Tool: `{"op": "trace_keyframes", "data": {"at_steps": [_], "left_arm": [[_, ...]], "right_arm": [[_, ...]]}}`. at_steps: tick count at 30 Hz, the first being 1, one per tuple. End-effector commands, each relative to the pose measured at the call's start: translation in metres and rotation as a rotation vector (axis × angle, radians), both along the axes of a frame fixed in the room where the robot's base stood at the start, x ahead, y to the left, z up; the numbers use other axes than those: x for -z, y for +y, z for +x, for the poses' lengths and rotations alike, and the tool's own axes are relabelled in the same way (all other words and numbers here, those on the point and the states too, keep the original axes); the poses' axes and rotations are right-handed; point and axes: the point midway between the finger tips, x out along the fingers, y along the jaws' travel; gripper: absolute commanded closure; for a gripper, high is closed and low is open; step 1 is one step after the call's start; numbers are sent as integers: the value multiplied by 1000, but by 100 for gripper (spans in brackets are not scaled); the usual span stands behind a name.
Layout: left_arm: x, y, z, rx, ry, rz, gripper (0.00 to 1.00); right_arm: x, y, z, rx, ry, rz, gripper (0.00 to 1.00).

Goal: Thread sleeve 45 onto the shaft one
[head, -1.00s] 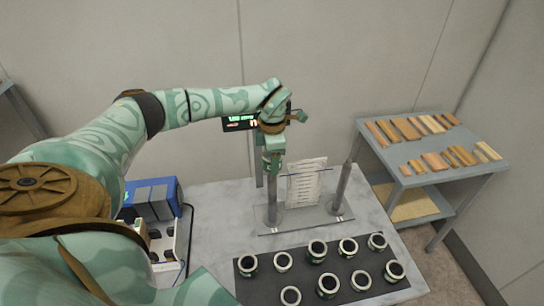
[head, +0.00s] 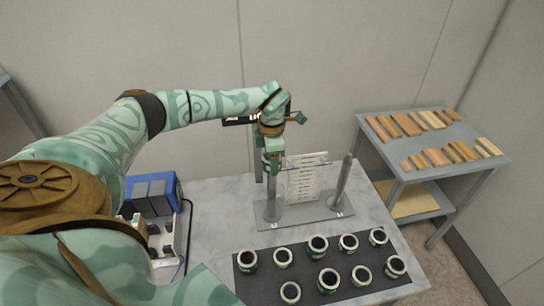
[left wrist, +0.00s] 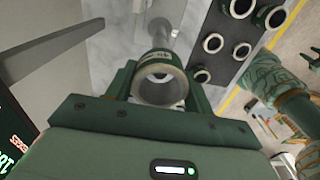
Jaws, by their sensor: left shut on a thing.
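My left gripper (head: 272,164) is above the left shaft (head: 272,203) of a two-shaft stand. It is shut on a pale-rimmed green sleeve (left wrist: 160,80); its small printed number is hard to read. In the left wrist view the grey shaft (left wrist: 162,32) shows past the sleeve. I cannot tell whether the shaft's tip is inside the sleeve. The right shaft (head: 343,182) stands bare. In the left wrist view a green arm of mine shows at the right, and what may be my right gripper (left wrist: 312,58) is small at the edge.
Several sleeves lie upright on a dark mat (head: 265,290) in front of the stand. A printed sheet (head: 305,178) stands between the shafts. A blue box (head: 152,195) is on the left. A side table (head: 430,150) with wooden blocks is on the right.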

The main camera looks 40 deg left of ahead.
Motion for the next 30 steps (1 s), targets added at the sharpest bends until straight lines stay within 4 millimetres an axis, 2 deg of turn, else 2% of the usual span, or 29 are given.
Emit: {"op": "trace_keyframes", "data": {"at_steps": [10,24,30], "left_arm": [[1,0,0,0,0,0,71],[22,0,0,1,1,-1,71],[22,0,0,0,1,-1,71]], "right_arm": [[0,-2,0,0,-1,-2,64],[11,-2,0,0,0,-2,64],[11,-2,0,0,0,-2,64]]}}
